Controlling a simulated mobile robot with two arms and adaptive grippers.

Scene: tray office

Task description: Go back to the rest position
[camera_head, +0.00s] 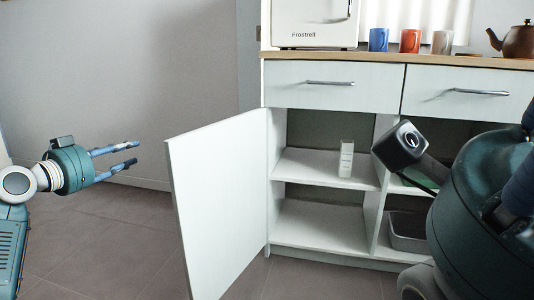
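My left gripper (138,152) is at the left of the head view, pointing right. Its two blue-tipped fingers are apart with nothing between them. It is clear of the open white cabinet door (218,200). My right gripper (490,200) is large and close at the right edge, in front of the cabinet's right part. I see its rounded dark teal body and black camera box, but I cannot make out its fingertips or whether it holds anything.
The cabinet's left door stands open toward me. A small white box (346,158) stands on the upper shelf. A grey metal tray (407,232) is low on the right. Mugs (411,41), a teapot (517,42) and a white appliance (313,22) stand on the counter. The left floor is clear.

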